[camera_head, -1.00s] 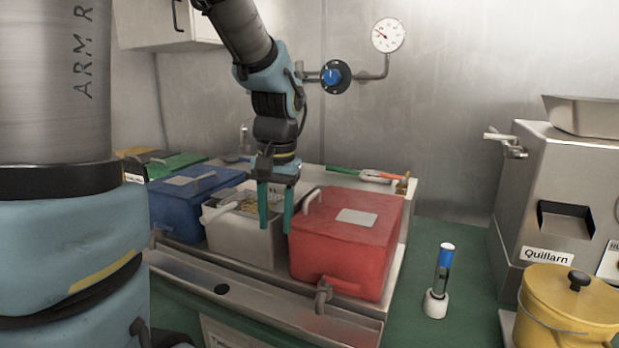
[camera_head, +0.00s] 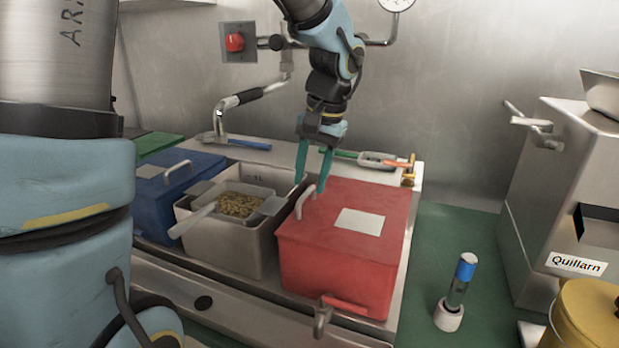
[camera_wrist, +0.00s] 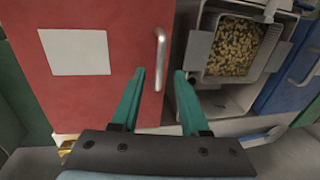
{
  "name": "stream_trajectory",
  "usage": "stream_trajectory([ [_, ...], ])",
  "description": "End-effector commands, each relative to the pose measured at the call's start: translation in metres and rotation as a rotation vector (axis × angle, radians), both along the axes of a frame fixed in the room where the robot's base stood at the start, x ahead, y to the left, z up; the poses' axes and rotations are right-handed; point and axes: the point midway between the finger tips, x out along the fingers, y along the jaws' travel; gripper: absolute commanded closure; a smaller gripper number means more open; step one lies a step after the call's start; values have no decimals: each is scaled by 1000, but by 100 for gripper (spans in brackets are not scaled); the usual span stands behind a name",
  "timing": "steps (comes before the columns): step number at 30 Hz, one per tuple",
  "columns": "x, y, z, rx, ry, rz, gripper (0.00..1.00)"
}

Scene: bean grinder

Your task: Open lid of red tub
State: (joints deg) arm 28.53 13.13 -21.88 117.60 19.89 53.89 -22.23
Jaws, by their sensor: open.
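The red tub (camera_head: 336,272) stands on the counter with its red lid (camera_head: 385,205) shut. The lid bears a blank pale label and a light metal handle (camera_head: 305,201) along its left edge. My gripper (camera_head: 310,186) points down at the handle, its teal fingers apart and empty. In the wrist view the fingertips of my gripper (camera_wrist: 159,72) lie either side of the near end of the handle (camera_wrist: 160,58), which stands between them or just beyond. I cannot tell if they touch it.
An open grey tub (camera_head: 215,243) with a bean-filled strainer (camera_head: 241,205) stands close on the left, then a blue tub (camera_head: 150,205). A tap (camera_head: 322,316) juts out in front. A capped tube (camera_head: 456,285) stands to the right.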

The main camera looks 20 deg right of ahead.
Motion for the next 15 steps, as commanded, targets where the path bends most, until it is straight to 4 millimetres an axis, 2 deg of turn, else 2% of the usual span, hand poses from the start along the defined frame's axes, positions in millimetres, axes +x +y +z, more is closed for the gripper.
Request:
stream_trajectory([
  [5,1,2,-11,0,0,-1,55],
  [13,1,2,-13,-1,-1,-1,55],
  [15,1,2,-13,-1,-1,-1,62],
])
